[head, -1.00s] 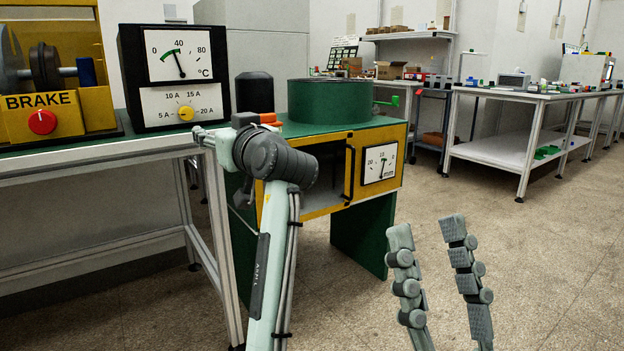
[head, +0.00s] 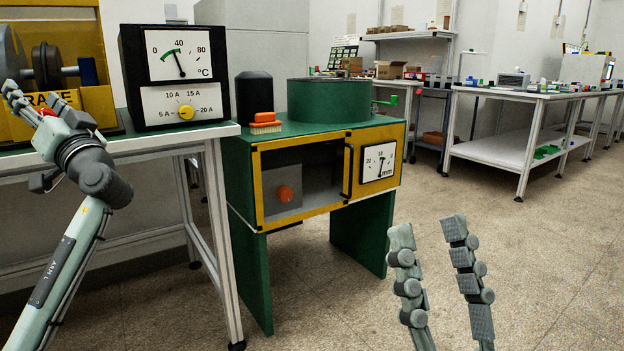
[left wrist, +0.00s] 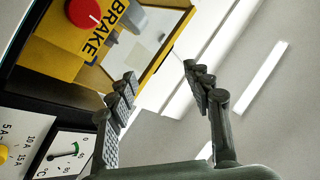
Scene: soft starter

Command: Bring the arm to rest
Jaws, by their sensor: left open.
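My left gripper (head: 22,104) is at the left of the head view, in front of the yellow BRAKE unit (head: 88,50) and covering part of its label. In the left wrist view, its two fingers (left wrist: 165,90) stand apart with nothing between them. My right gripper (head: 437,250) is at the lower right of the head view, fingers apart and empty, over the floor.
The black meter box (head: 178,75) with a yellow knob (head: 186,112) stands right of my left gripper. A green-and-yellow cabinet (head: 330,128) carries an orange brush (head: 263,122), a dark cylinder and a green drum. Open floor (head: 540,240) lies at the right.

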